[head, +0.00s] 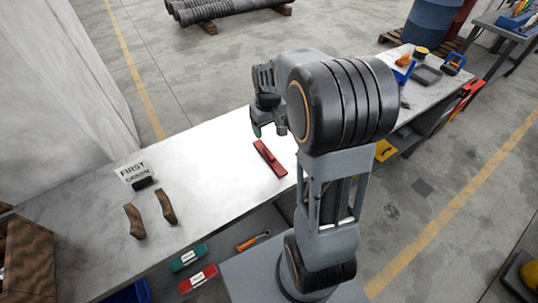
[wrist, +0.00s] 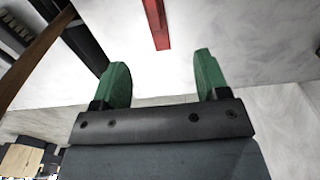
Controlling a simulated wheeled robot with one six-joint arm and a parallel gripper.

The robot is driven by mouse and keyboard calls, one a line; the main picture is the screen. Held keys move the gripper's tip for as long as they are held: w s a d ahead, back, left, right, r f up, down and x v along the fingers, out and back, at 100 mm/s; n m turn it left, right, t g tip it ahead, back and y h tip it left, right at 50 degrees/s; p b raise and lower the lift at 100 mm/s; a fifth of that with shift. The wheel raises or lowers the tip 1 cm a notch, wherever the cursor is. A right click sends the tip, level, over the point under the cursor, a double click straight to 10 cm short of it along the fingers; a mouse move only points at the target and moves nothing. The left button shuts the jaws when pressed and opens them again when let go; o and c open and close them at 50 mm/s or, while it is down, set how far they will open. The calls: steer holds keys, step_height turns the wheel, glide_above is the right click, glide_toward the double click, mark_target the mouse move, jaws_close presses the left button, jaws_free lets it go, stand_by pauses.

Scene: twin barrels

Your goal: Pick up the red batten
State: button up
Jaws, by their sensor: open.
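The red batten (head: 269,158) lies on the white-grey workbench top, near my arm in the head view. In the wrist view the red batten (wrist: 156,24) shows at the top, cut off by the picture edge, ahead of the fingers. My gripper (wrist: 160,80) has two green fingers spread apart with nothing between them. In the head view my gripper (head: 257,130) is partly hidden behind my wrist, just above and left of the batten's far end. The batten and the fingers are apart.
On the workbench (head: 225,165) stand a "FIRST" sign (head: 133,171) and two brown curved pieces (head: 134,221) (head: 166,206) at the left. Blue and orange tools (head: 403,68) and a dark tray (head: 427,75) lie at its far right end. The bench top around the batten is clear.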

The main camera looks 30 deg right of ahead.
step_height(320, 180, down, 2)
steer(key=w+d, duration=0.1)
glide_above(269, 152)
step_height(269, 152, down, 7)
steer(key=shift+s+p, duration=0.15)
steer(key=shift+p, duration=0.3)
steer(key=shift+f+p, duration=0.75)
steer(key=shift+f, duration=2.55)
steer(key=shift+c, duration=0.2)
steer(key=c, duration=1)
steer(key=shift+r, duration=0.1)
